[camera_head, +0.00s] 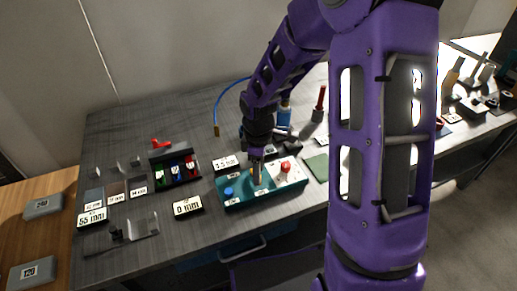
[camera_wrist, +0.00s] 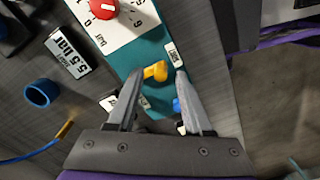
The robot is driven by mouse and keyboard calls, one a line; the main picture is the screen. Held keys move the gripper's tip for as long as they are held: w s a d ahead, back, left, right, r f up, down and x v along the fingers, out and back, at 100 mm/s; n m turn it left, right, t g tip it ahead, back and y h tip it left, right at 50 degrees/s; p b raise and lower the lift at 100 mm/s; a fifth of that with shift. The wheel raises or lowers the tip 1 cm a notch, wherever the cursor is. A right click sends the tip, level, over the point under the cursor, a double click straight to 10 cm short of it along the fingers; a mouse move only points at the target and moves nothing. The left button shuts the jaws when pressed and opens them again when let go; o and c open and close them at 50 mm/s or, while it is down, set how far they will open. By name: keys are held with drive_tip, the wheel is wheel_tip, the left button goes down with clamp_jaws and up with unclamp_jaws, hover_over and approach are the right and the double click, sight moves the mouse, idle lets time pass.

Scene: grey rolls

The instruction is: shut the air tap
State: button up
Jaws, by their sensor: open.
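A teal base (camera_head: 240,203) stands on the workbench, also in the wrist view (camera_wrist: 153,49). In the wrist view a small yellow lever (camera_wrist: 155,71), which looks like the tap handle, sits on it. My gripper (camera_wrist: 160,74) is open, with its fingertips on either side of the lever; I cannot tell whether they touch it. In the head view my gripper (camera_head: 256,180) points down over the base and largely hides the lever. A blue knob (camera_head: 228,191) is left of my gripper; its blue also shows beside the right finger in the wrist view (camera_wrist: 176,105).
A red knob (camera_head: 285,165) on a white dial plate stands right of my gripper. A "5.5 bar" sign (camera_wrist: 68,52) is beside the base. A blue hose (camera_head: 217,105) with a brass end lies behind.

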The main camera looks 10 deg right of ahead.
wheel_tip(320, 180, up, 16)
drive_tip(key=shift+r, duration=0.25)
idle(0.4)
